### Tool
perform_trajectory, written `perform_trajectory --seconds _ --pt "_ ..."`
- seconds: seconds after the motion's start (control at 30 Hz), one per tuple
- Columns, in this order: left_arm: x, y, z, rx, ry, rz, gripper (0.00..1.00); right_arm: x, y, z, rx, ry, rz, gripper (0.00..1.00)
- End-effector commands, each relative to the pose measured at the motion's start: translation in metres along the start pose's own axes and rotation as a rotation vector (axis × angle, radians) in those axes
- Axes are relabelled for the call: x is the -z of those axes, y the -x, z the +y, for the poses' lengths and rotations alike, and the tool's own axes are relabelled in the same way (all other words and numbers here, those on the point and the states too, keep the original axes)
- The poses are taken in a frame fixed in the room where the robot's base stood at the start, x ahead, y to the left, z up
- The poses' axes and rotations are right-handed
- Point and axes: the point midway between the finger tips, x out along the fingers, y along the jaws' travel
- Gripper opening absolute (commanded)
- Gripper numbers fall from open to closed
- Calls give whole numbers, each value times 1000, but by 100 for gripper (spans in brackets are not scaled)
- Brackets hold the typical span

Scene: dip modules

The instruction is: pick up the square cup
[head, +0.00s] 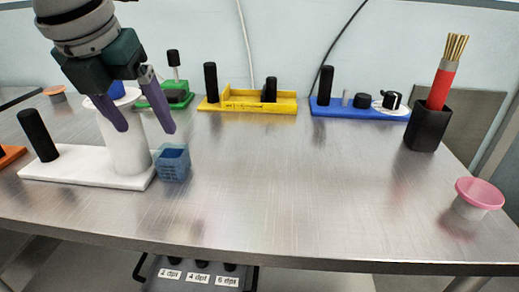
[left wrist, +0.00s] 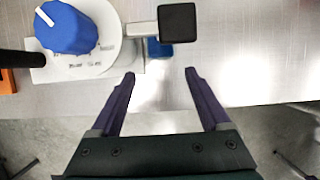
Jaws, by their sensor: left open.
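The square cup (head: 173,163) is a small translucent blue cup. It stands on the metal table at the right end of a white module's base. In the left wrist view a blue patch of the cup (left wrist: 155,48) shows, mostly hidden under a black square block. My left gripper (head: 146,128) is open with purple fingers pointing down, overlapping the white module's column in the head view. In the left wrist view the gap between the fingertips (left wrist: 160,75) is empty, and the cup lies just beyond it. My right gripper is not in view.
The white module (head: 85,168) has a tall column, a blue knob (left wrist: 68,28) and a black handle (head: 38,136). The black block (left wrist: 177,22) overhangs the cup. Yellow (head: 225,105) and blue (head: 335,110) modules stand behind.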

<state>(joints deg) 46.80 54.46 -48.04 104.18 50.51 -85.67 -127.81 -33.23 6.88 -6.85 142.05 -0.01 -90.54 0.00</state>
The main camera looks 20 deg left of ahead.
Motion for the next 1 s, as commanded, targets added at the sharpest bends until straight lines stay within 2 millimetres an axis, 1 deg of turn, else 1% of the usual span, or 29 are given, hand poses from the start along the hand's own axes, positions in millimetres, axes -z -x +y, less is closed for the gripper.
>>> perform_trajectory --seconds 0.03,0.23,0.47,0.6,0.7,0.8,1.0 --pt "0 -6 2 -3 -8 -1 80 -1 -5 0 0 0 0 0" --pt "0 -35 2 -2 -11 2 80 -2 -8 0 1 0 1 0" --pt "-1 -56 0 -1 -12 1 80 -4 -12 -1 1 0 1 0" --pt "-1 -79 -2 -2 -11 2 80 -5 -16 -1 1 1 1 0" --pt "-1 -93 -2 -2 -11 1 80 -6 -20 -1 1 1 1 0" --pt "-2 -99 -2 -2 -13 -1 80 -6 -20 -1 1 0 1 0" --pt "-2 -99 -2 -2 -14 -1 80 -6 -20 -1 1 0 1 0"
